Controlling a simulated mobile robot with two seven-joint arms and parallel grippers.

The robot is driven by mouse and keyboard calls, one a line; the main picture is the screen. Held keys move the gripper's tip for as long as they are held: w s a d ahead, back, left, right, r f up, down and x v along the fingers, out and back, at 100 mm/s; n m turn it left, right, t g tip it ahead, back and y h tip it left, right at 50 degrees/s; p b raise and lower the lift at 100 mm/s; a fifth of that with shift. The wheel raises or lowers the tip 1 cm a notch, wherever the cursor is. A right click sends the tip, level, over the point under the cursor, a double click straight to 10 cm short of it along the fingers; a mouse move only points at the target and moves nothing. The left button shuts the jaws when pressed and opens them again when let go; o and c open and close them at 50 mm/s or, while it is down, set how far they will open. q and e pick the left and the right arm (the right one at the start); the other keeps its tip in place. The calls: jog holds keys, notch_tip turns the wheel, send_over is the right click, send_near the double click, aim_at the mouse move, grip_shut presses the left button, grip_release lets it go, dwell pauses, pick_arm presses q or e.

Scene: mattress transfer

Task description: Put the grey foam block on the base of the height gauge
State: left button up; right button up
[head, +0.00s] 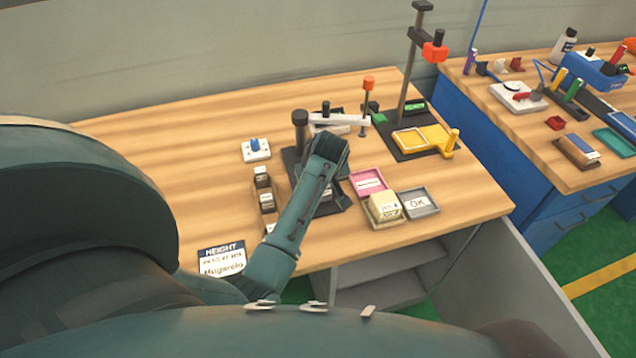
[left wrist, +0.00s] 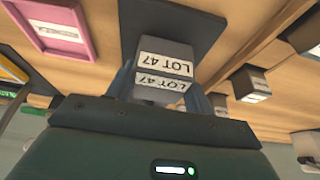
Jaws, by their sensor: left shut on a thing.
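The grey foam block (left wrist: 165,60) has white "LOT 47" labels and is in the left wrist view. My left gripper (left wrist: 165,88) is shut on it, with a finger at each side. The dark base (left wrist: 193,14) of the height gauge shows beyond the block in that view. My left forearm covers part of the base and most of the block there. I cannot tell whether the block touches the base. My right gripper is not in view.
A pink tray (head: 357,176), a grey OK tray (head: 434,206) and a cream labelled block (head: 379,207) stand right of the base. Brown labelled blocks (head: 266,200) stand left. A taller stand (head: 404,80) with a yellow fixture is at back right. The table's left is mostly clear.

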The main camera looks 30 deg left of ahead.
pick_arm(q)
jog(key=shift+f, duration=0.3)
jog(key=o, duration=1)
jog(key=shift+c, duration=0.2)
